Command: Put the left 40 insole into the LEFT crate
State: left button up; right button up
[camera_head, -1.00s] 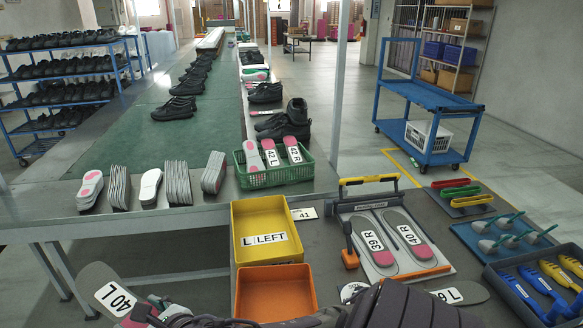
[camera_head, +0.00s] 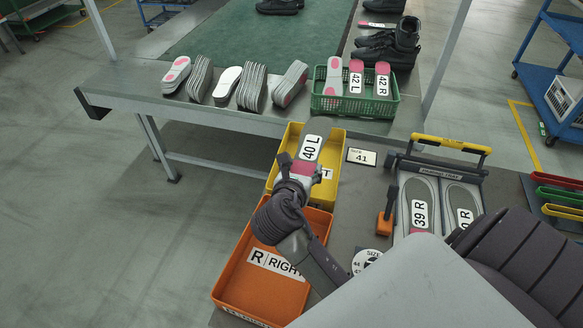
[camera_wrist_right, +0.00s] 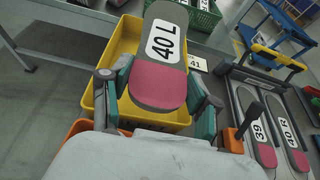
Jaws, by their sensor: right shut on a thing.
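My right gripper (camera_head: 300,172) is shut on the grey and pink insole marked 40 L (camera_head: 315,137). In the right wrist view the insole (camera_wrist_right: 166,55) sits between the fingers (camera_wrist_right: 160,95), its grey end pointing away. It is held over the yellow crate (camera_head: 337,195), whose label is mostly covered; the yellow crate also shows in the right wrist view (camera_wrist_right: 97,75). The insole hides much of the crate's inside. My left gripper is not in view.
The orange crate marked RIGHT (camera_head: 240,285) stands in front of the yellow one. A tray (camera_head: 395,195) with insoles 39 R and another R insole is to the right. A green basket (camera_head: 330,105) and several insole stacks (camera_head: 250,87) are on the bench behind.

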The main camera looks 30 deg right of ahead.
jog(key=shift+w+f+b, duration=0.25)
jog(key=shift+w+f, duration=1.6)
jog(key=shift+f, duration=0.25)
jog(key=shift+w+f+b, duration=0.25)
jog(key=shift+w+f, duration=1.55)
jog(key=shift+f, duration=0.25)
jog(key=shift+f, duration=0.15)
jog(key=shift+f, duration=0.45)
jog(key=o, duration=1)
jog(key=shift+o, duration=0.2)
